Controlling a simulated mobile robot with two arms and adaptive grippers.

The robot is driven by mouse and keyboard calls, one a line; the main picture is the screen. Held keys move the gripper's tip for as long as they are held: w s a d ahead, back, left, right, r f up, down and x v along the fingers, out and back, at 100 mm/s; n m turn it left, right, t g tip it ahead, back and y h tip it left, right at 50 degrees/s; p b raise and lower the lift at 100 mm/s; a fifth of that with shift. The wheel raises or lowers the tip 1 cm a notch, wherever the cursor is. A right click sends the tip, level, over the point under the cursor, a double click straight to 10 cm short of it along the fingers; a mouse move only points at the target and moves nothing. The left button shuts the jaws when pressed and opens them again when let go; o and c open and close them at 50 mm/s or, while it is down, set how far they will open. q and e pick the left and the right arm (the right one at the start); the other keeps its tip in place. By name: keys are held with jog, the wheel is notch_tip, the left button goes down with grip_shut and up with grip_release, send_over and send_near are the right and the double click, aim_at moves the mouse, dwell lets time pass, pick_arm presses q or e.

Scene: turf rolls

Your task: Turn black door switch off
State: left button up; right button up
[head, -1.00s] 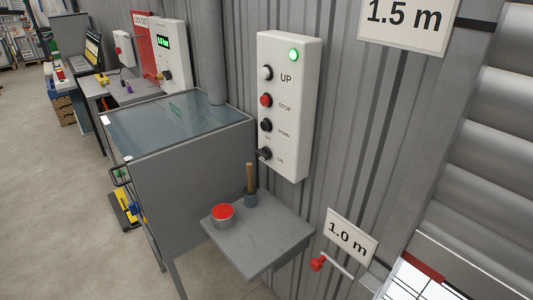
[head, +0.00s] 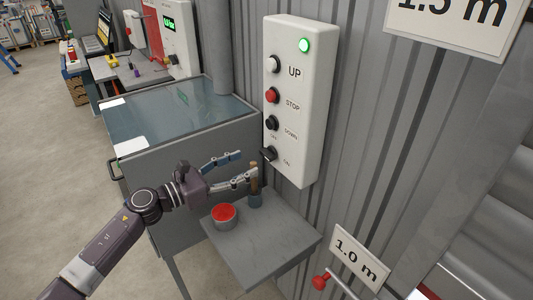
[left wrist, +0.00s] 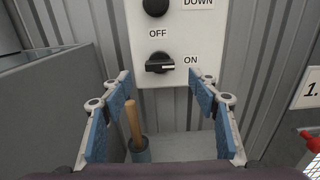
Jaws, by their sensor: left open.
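The black door switch (head: 268,154) is a rotary knob at the bottom of a white control box (head: 293,95) on the corrugated wall. In the left wrist view the knob (left wrist: 160,63) has a white mark pointing right, towards the ON label; OFF is printed at its upper left. A green lamp (head: 304,45) glows at the top of the box. My left gripper (head: 248,165) is open and empty, short of the box and just left of the knob. In the left wrist view its fingers (left wrist: 163,90) stand apart below and either side of the knob, not touching it. My right gripper is not seen.
Below the box, a small grey shelf (head: 265,245) carries a red-topped tin (head: 223,215) and a grey cup with a wooden handle (head: 254,198). The handle stands close by the left fingers. A glass-topped grey cabinet (head: 180,112) is to the left. A red-knobbed lever (head: 320,281) is lower right.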

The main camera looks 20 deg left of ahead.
aim_at(264, 155)
pick_arm(q)
jog(key=p+x, duration=0.2)
jog(key=x, duration=0.3)
jog(key=shift+w+d+r, duration=0.1)
jog(key=shift+w+r, duration=0.05)
jog(key=shift+w+d, duration=0.35)
jog(key=shift+w, duration=0.15)
jog(key=shift+c, duration=1)
jog(key=c, duration=1)
